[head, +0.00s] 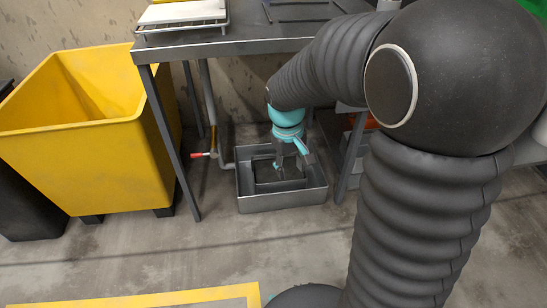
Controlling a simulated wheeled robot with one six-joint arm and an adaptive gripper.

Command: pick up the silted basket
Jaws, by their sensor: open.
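A grey rectangular tub (283,201) stands on the floor under the dark metal table. Inside it sits a darker rectangular piece (280,185), probably the silted basket; its contents are too small and dark to make out. My gripper (292,162), below a teal wrist, points down over the tub's inside. Its fingers are apart, with nothing visibly held. I cannot tell whether a fingertip touches the basket. The gripper hides part of the tub's back.
The table (235,45) spans above the tub, with thin legs on both sides. A pipe with a red-handled valve (203,155) is left of the tub. A large yellow bin (90,160) stands farther left. The floor in front is clear.

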